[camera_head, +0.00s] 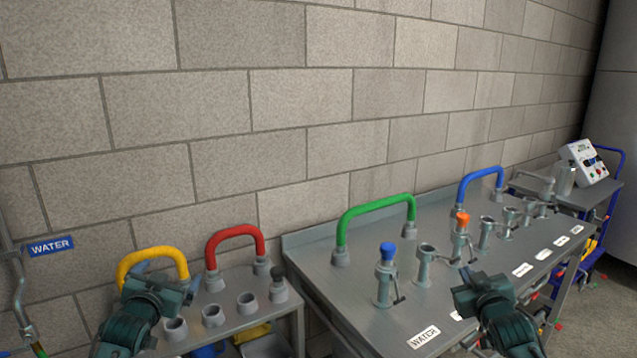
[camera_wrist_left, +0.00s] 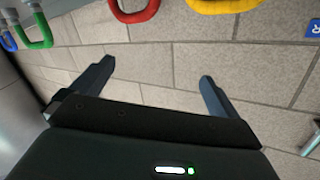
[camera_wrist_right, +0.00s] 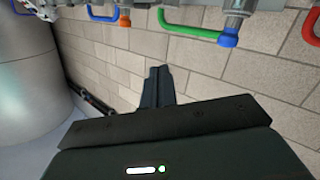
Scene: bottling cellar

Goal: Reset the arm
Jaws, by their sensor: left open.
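My left gripper (camera_head: 165,280) is at the lower left of the head view, in front of the yellow hose loop (camera_head: 152,254). Its two dark fingers stand wide apart in the left wrist view (camera_wrist_left: 156,78), with only wall showing between them. My right gripper (camera_head: 468,282) is at the lower right, in front of the long grey bench (camera_head: 345,288). In the right wrist view (camera_wrist_right: 159,72) its fingers lie together, with nothing seen between them. Neither gripper is seen holding anything.
A red loop (camera_head: 234,233) stands on the small left bench beside several grey sockets. The long bench bears a green loop (camera_head: 376,204), a blue loop (camera_head: 480,173), a blue-capped post (camera_head: 385,278) and an orange-capped post (camera_head: 461,238). A block wall (camera_head: 220,110) is behind.

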